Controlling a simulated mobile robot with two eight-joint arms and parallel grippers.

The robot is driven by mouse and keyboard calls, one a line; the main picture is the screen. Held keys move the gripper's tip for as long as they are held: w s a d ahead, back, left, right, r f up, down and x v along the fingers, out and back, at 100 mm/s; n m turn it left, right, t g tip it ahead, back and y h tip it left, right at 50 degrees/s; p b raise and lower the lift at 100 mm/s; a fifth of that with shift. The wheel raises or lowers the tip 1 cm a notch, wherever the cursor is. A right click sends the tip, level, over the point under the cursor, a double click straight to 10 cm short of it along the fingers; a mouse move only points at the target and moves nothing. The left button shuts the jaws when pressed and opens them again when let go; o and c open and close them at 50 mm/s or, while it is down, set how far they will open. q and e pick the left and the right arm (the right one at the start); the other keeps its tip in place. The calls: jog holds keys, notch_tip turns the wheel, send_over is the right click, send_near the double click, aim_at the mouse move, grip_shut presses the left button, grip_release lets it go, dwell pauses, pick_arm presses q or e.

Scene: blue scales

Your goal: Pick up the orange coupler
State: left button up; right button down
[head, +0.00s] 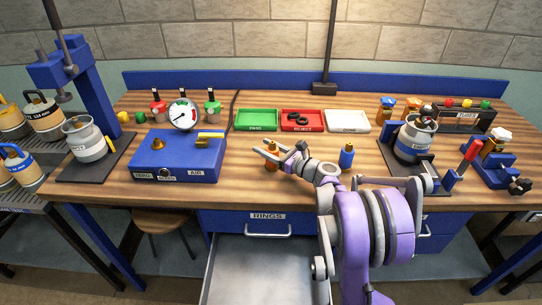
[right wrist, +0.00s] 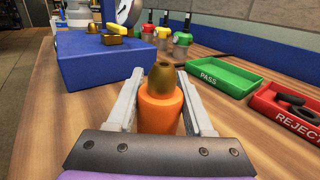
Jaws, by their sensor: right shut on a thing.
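The orange coupler (right wrist: 160,108) has an orange body and a brass-coloured tip. It stands upright between the two fingers of my right gripper (right wrist: 158,100) in the right wrist view, and the gripper is shut on it. In the head view the coupler (head: 271,163) is partly hidden by my right gripper (head: 268,154), over the wooden bench just right of the blue AIR box. I cannot tell whether its base touches the bench. My left gripper is not in view.
The blue box (head: 176,160) with a gauge stands left of the coupler. Green PASS (head: 256,128), red REJECT (head: 284,127) and white trays (head: 348,131) lie behind. A blue coupler (head: 346,156) stands to the right. An open drawer (head: 260,280) juts out in front.

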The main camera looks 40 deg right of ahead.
jog(key=shift+r, duration=0.1)
notch_tip(320, 180, up, 10)
jog(key=p, duration=0.1)
